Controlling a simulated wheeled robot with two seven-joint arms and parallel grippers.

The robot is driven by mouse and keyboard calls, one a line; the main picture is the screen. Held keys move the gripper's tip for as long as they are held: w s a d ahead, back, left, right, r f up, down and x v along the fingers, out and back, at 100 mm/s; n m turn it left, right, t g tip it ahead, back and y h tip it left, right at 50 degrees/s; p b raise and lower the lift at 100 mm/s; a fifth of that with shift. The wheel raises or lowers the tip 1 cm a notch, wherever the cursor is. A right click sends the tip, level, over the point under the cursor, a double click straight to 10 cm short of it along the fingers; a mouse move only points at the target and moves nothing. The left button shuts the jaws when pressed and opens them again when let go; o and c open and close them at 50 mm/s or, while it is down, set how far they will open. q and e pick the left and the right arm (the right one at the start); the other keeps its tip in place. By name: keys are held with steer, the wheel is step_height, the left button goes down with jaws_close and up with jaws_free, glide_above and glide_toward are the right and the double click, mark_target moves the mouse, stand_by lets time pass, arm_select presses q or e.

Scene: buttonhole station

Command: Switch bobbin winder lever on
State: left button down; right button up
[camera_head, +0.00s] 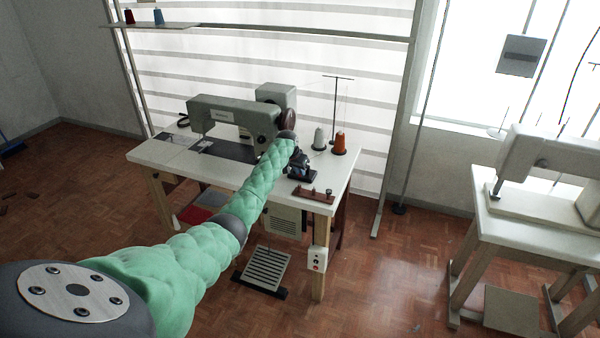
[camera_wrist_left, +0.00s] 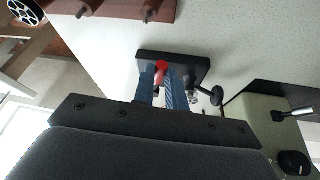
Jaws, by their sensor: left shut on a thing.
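The bobbin winder (camera_head: 303,173) is a small dark unit on the right part of the sewing table, partly covered by my left gripper. In the left wrist view its black base (camera_wrist_left: 192,66) lies on the pale tabletop. Its red lever (camera_wrist_left: 162,70) stands between the blue fingers of my left gripper (camera_wrist_left: 163,88). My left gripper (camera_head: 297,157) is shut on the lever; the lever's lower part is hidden. A small black arm with a knob (camera_wrist_left: 212,96) is just right of the fingers. My right gripper is not in view.
The sewing machine (camera_head: 225,115) stands behind and left of the winder. A grey spool (camera_head: 320,138) and an orange thread cone (camera_head: 340,143) stand behind it. A red-brown rack (camera_head: 312,194) lies near the front right edge of the table (camera_head: 340,180).

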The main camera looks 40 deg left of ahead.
arm_select(q)
steer(key=shift+r, duration=0.15)
steer(key=c, duration=1.4)
jaws_free()
steer(key=shift+c, duration=0.2)
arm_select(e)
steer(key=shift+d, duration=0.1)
